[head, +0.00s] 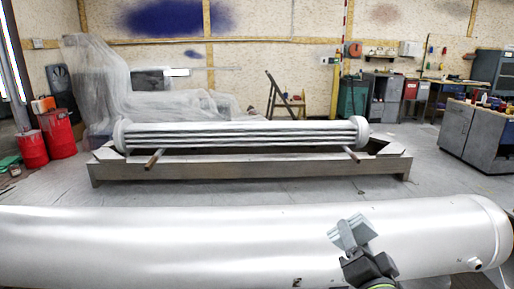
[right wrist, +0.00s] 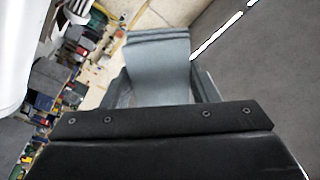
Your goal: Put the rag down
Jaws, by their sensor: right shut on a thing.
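A folded grey-blue rag (head: 350,231) is held in my right gripper (head: 357,248), in front of the silver-white cylinder at lower right in the head view. In the right wrist view the rag (right wrist: 160,62) is pinched between the two fingers of my right gripper (right wrist: 163,88), its folded end sticking out past them. I cannot tell whether the rag touches the cylinder. My left gripper is not in view.
The large cylinder (head: 180,245) spans the foreground. Behind it, a tube bundle (head: 240,134) rests on a low metal frame (head: 250,168). Red cans (head: 58,135) stand at left and a grey cabinet (head: 478,136) at right. The sheeted floor between is mostly clear.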

